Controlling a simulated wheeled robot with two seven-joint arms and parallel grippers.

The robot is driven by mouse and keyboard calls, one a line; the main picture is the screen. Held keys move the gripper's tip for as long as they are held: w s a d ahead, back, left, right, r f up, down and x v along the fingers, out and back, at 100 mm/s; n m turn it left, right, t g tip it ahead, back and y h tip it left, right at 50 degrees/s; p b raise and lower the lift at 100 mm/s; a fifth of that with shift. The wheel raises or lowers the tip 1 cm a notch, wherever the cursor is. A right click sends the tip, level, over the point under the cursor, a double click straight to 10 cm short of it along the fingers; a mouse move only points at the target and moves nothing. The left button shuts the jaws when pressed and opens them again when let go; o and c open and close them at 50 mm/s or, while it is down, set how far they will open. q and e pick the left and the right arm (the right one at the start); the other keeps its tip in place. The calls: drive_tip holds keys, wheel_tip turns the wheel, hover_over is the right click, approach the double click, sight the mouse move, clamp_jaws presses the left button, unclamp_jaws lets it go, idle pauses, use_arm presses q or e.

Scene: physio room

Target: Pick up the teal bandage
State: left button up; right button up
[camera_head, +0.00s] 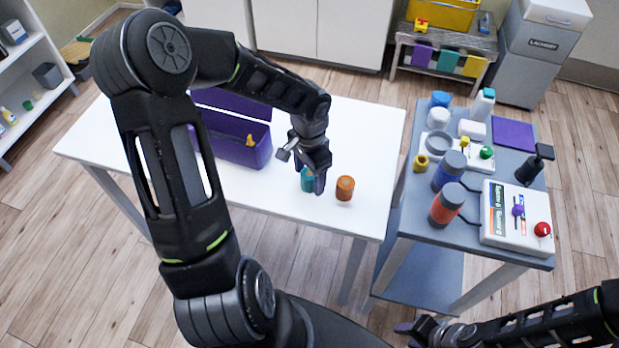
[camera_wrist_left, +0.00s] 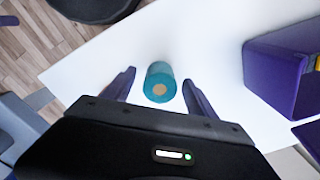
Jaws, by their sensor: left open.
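The teal bandage (camera_head: 307,181) is a small roll on the white table, partly hidden behind my left gripper in the head view. In the left wrist view the teal bandage (camera_wrist_left: 160,84) sits between the two purple fingers, with gaps on both sides. My left gripper (camera_head: 304,172) is open and above the roll; its fingers also show in the left wrist view (camera_wrist_left: 160,88). An orange bandage roll (camera_head: 345,188) stands just right of the teal one. My right gripper (camera_head: 418,330) is low at the bottom edge, away from the table; its jaws are unclear.
A purple open box (camera_head: 232,139) with a yellow item inside stands left of the gripper on the white table (camera_head: 368,130). A grey cart (camera_head: 415,213) at right holds bottles, jars and a white device (camera_head: 497,228). The table's right end is clear.

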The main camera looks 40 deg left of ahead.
use_arm(q)
drive_tip(key=shift+c, duration=0.5)
drive_tip(key=c, duration=1.3)
